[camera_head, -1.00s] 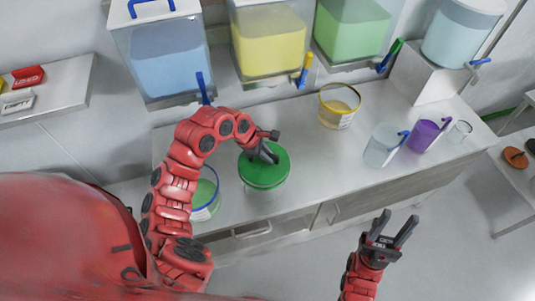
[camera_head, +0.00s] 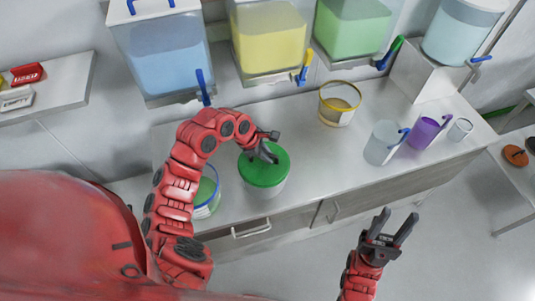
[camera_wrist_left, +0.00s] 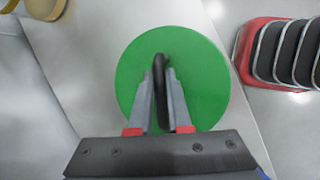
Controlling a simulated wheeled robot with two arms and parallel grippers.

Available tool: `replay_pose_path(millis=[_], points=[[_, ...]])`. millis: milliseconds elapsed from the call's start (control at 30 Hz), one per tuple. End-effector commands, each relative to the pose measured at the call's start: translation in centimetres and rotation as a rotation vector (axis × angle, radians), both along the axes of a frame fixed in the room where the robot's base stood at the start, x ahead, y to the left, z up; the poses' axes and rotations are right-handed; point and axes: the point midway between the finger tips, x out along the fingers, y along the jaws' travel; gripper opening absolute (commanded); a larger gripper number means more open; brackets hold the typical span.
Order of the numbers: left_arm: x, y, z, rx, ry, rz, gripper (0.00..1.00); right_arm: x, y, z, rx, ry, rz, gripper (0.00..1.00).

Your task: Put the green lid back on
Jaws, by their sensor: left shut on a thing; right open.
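The green lid (camera_head: 262,170) is a round flat disc with a dark bar handle. My left gripper (camera_head: 266,153) is shut on the lid's handle. In the left wrist view the lid (camera_wrist_left: 205,85) fills the middle, with my left gripper (camera_wrist_left: 161,80) closed around the handle, and it hides what is beneath. My right gripper (camera_head: 389,228) is open and empty, in front of the counter. An open tub with a blue rim and green contents (camera_head: 207,190) stands left of the lid, partly behind my left arm.
The counter (camera_head: 315,160) is bare right of the lid. A yellow-rimmed tub (camera_head: 338,108), a clear jug (camera_head: 382,145), a purple cup (camera_head: 423,133) and a small clear cup (camera_head: 459,130) stand further right. Blue (camera_head: 165,60), yellow (camera_head: 268,40) and green (camera_head: 350,30) bins hang behind.

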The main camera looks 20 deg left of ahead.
Motion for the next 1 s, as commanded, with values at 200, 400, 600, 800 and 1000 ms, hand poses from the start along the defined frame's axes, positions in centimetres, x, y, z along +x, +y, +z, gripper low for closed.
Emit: replay_pose_path(millis=[200,400,600,800,1000], points=[[0.0,0.0,0.0,0.000,0.000,0.000,0.51,0.0,0.0,0.0,0.000,0.000,0.000,0.46],[0.0,0.0,0.0,0.000,0.000,0.000,0.51,0.0,0.0,0.0,0.000,0.000,0.000,0.46],[-0.1,0.2,0.6,-0.003,-0.004,0.002,0.51,0.0,0.0,-0.2,0.000,0.000,0.000,0.46],[-0.8,1.5,3.6,-0.001,-0.010,0.001,0.51,0.0,0.0,-1.1,0.000,0.000,0.000,0.46],[-1.9,3.1,7.8,0.001,-0.012,0.003,0.51,0.0,0.0,-1.7,0.000,0.000,0.000,0.46]])
